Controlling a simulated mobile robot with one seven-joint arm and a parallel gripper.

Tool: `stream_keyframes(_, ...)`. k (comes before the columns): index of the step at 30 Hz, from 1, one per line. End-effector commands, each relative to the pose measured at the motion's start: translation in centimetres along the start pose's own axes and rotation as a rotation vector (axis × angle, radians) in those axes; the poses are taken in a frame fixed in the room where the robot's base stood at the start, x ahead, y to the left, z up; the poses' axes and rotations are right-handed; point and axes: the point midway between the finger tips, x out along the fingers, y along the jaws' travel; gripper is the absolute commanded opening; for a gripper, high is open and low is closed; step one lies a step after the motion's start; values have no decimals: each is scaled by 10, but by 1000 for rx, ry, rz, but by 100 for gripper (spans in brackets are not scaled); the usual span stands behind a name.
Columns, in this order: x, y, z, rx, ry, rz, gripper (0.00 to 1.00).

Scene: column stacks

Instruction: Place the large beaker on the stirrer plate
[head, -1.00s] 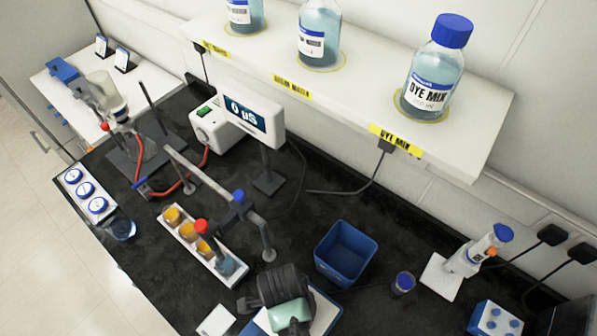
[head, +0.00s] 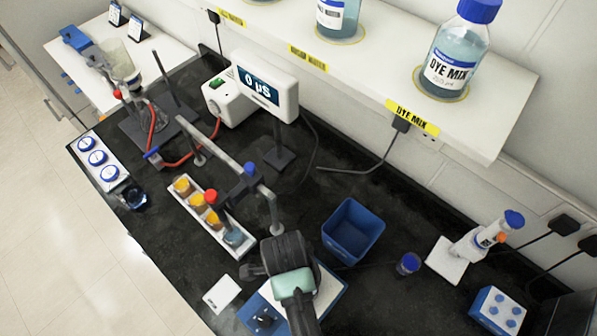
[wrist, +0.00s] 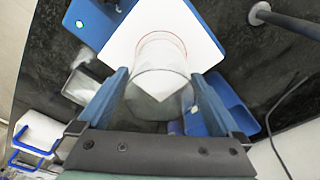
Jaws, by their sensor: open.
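The stirrer plate (head: 328,294) is a blue unit with a white top and a dark knob at its front, at the bottom middle of the head view; its white top (wrist: 208,48) fills the upper middle of the wrist view. The large beaker (wrist: 160,78), clear glass, shows in the wrist view between my fingers, over the white top. A thin red arc shows at its far end. I cannot tell for certain whether its base touches the plate. My gripper (wrist: 160,88) is open, one finger on each side of the beaker. In the head view my gripper and arm hide the beaker.
A blue bin (head: 352,232) stands behind the plate. A metal post with a rail (head: 272,205) and a white rack of coloured vials (head: 205,222) stand to the left. A blue-capped bottle (head: 408,264) stands to the right. A white card (head: 221,294) lies left of the plate.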

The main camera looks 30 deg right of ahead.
Motion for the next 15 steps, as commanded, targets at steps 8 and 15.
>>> stream_keyframes(8,-60,-2,1,0,-3,-7,100)
stream_keyframes(15,-92,0,0,0,0,0,100)
